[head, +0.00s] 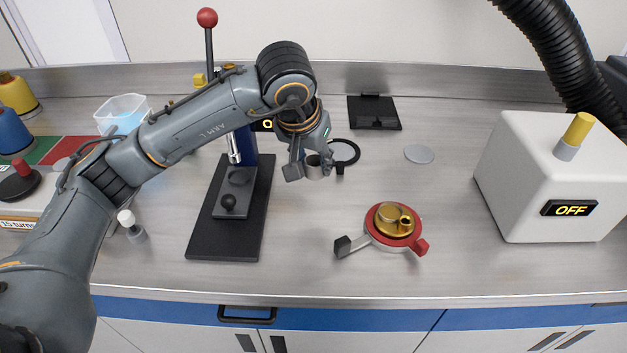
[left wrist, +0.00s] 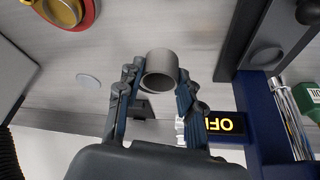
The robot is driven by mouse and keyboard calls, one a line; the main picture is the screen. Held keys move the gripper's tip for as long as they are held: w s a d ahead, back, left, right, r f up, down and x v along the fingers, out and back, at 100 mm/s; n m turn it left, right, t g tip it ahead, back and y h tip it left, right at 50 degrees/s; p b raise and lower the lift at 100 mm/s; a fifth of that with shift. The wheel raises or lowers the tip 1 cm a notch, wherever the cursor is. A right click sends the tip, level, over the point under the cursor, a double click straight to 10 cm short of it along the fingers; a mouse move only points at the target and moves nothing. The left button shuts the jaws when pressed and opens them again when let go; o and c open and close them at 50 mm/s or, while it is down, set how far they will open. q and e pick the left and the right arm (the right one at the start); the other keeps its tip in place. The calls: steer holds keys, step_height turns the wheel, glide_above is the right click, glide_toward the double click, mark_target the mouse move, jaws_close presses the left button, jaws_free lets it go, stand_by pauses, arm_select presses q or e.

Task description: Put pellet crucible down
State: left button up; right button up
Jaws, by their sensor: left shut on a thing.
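My left gripper (head: 303,170) is shut on a small grey cylindrical crucible (head: 314,168) and holds it above the bench, right of the press. In the left wrist view, the open-ended grey crucible (left wrist: 161,70) sits between the two fingers of the left gripper (left wrist: 158,82), one finger on each side. I cannot see inside the crucible to tell if a pellet is there. A gold burner (head: 394,219) on a red round base (head: 388,241) stands to the lower right of the gripper. My right gripper is not in view.
A press with a dark base (head: 202,239) stands left of the gripper. A black ring (head: 354,154) is just behind it. A pale disc (head: 419,154) lies on the bench further right. A white box (head: 520,190) reading OFF stands at right. The bench around the burner is clear.

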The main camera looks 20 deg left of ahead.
arm_select(q)
steer(key=w+f, duration=0.1)
steer(key=w+a+f+b, duration=0.1)
steer(key=f, duration=0.1)
steer(key=w+a+f+b, duration=0.1)
steer(key=shift+w+f, duration=0.3)
steer(key=shift+f, duration=0.1)
steer(key=shift+w+a+f+b, duration=0.1)
steer(key=shift+w+f+b, duration=0.2)
steer(key=shift+w+a+f, duration=0.1)
steer(key=shift+w+f, duration=0.05)
steer(key=shift+f, duration=0.2)
step_height(320, 180, down, 3)
steer(key=shift+w+a+r+b, duration=0.1)
steer(key=shift+r+b, duration=0.1)
steer(key=shift+b, duration=0.8)
steer(key=shift+f, duration=0.35)
steer(key=shift+w+r, duration=0.1)
steer(key=o, duration=1.1)
steer(key=shift+f, duration=0.2)
steer(key=shift+o, duration=0.2)
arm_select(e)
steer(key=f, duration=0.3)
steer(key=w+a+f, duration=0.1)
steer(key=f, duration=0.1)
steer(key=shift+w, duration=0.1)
